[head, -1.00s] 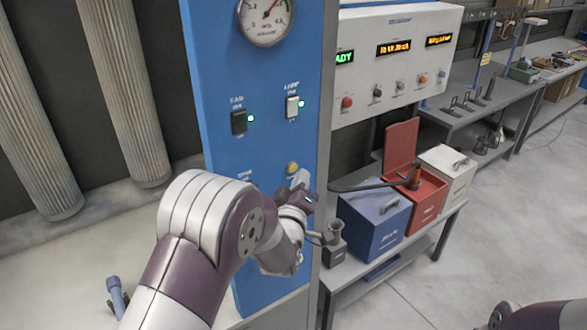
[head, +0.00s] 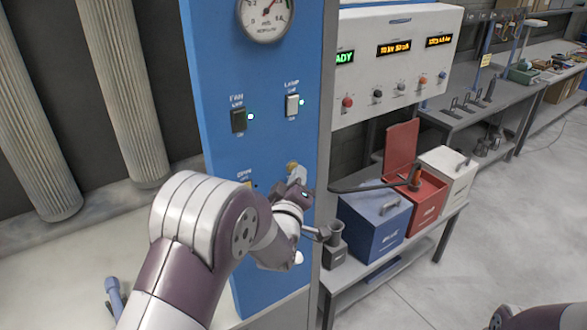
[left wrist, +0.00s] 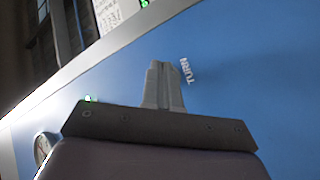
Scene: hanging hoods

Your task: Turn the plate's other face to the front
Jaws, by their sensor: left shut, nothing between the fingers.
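The word TURN is printed just right of the fingertips there. A small pale yellow patch (head: 246,185) shows under a label left of the gripper; I cannot tell if it is the plate. No plate shows clearly, and my arm hides part of the panel. My right gripper is out of view.
The floor at right is clear.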

